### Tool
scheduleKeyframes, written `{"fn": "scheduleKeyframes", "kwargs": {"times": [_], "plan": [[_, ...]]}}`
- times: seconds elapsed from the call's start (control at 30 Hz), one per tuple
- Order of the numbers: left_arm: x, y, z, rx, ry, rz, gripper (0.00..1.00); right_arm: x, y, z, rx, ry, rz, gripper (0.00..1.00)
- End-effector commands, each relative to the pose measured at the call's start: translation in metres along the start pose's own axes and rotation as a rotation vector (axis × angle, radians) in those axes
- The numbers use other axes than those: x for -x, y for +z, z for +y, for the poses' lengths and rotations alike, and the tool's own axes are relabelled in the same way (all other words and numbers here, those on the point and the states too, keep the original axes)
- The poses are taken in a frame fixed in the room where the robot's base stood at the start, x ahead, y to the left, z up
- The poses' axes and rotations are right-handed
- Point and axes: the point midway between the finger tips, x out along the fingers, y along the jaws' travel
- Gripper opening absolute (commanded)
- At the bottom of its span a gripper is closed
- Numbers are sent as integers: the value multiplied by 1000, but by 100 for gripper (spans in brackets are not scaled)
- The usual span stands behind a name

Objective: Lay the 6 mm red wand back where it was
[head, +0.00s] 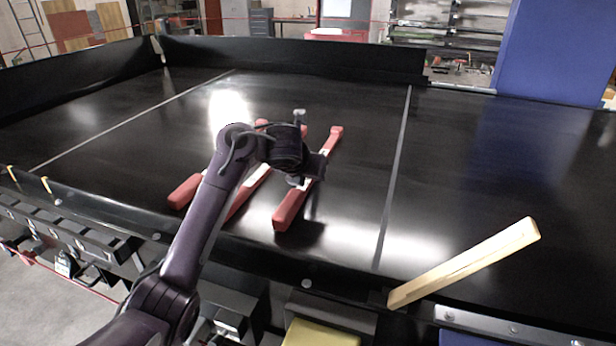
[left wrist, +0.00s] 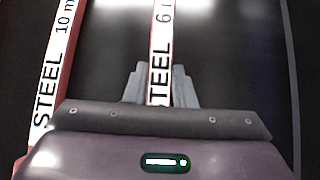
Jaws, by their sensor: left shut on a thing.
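The 6 mm red wand (head: 288,212) is the rightmost of three red wands on the black belt in the head view. Its white label, reading "STEEL 6" (left wrist: 162,45), runs between my fingers in the left wrist view. My left gripper (head: 297,181) is shut on it near its middle, with a grey finger on each side of the label (left wrist: 160,90). The wand is level or nearly so; I cannot tell whether it touches the belt. The 10 mm wand (head: 240,200) lies to its left, and its label shows in the left wrist view (left wrist: 55,75). My right gripper is out of view.
Another red wand (head: 186,192) lies further left, partly behind my arm. Pale lines cross the belt (head: 340,235); one runs right of the wands. A wooden bar (head: 465,262) sticks up at the front right edge.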

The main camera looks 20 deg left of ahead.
Motion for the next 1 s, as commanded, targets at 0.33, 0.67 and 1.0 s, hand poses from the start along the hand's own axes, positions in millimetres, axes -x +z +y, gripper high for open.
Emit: {"fn": "scheduleKeyframes", "kwargs": {"times": [0.33, 0.67, 1.0], "plan": [[-3, -3, 0, 0, 1, -3, 0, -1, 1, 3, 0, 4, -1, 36], [-4, -4, 0, 0, 0, -2, 45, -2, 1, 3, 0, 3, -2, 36], [4, -1, -1, 1, -3, -3, 45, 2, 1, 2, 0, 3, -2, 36]]}}
